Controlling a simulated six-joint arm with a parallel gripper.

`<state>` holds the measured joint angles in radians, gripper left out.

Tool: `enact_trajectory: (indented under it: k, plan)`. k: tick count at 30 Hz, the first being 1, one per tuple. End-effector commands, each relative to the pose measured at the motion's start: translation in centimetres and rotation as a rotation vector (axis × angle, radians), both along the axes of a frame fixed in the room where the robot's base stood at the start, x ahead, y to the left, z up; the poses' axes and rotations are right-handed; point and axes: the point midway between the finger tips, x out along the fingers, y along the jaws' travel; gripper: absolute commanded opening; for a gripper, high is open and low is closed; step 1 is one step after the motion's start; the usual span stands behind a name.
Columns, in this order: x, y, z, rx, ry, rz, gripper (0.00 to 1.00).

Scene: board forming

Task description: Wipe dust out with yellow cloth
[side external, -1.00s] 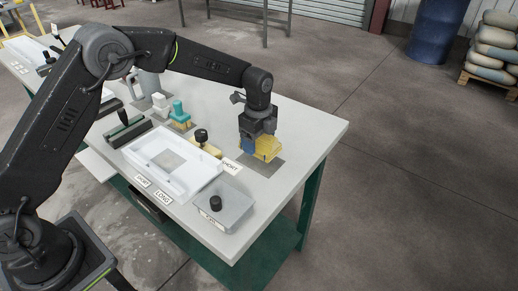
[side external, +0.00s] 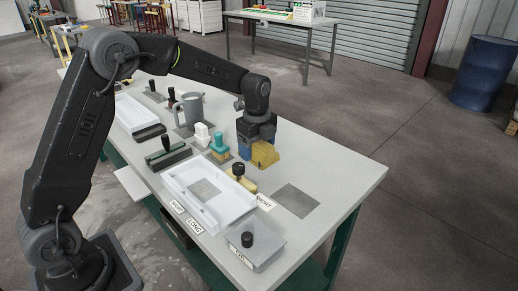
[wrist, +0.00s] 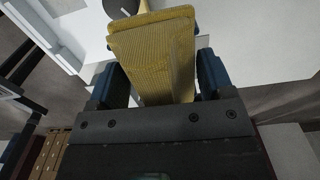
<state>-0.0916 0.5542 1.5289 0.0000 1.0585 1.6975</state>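My gripper (side external: 257,152) is shut on the yellow cloth (side external: 265,154), which looks like a folded pad. The cloth also shows in the wrist view (wrist: 153,55) between the two blue fingers. In the side view the gripper holds it above the table, behind the white tray. The white tray (side external: 232,223) lies on the table with a grey patch (side external: 204,189) on its floor. I cannot make out dust in it at this size. A bare grey square (side external: 297,201) lies on the table to the right of the tray.
A black-knobbed yellow tool (side external: 246,186) stands by the tray's far edge. The table's right end is clear.

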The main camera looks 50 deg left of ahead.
Motion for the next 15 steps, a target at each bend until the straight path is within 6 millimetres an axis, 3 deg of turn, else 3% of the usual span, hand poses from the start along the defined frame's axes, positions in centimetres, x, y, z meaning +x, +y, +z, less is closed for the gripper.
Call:
enact_trajectory:
  k: [5,8,11,15]
  plan:
    - [0.0,0.0,0.0,0.0,0.0,0.0,0.56]
    - [-0.1,0.2,0.0,0.0,0.0,0.001,0.55]
    - [-0.8,1.5,0.0,0.0,0.001,0.006,0.55]
    - [-3.4,5.2,-0.2,0.0,0.0,0.01,0.55]
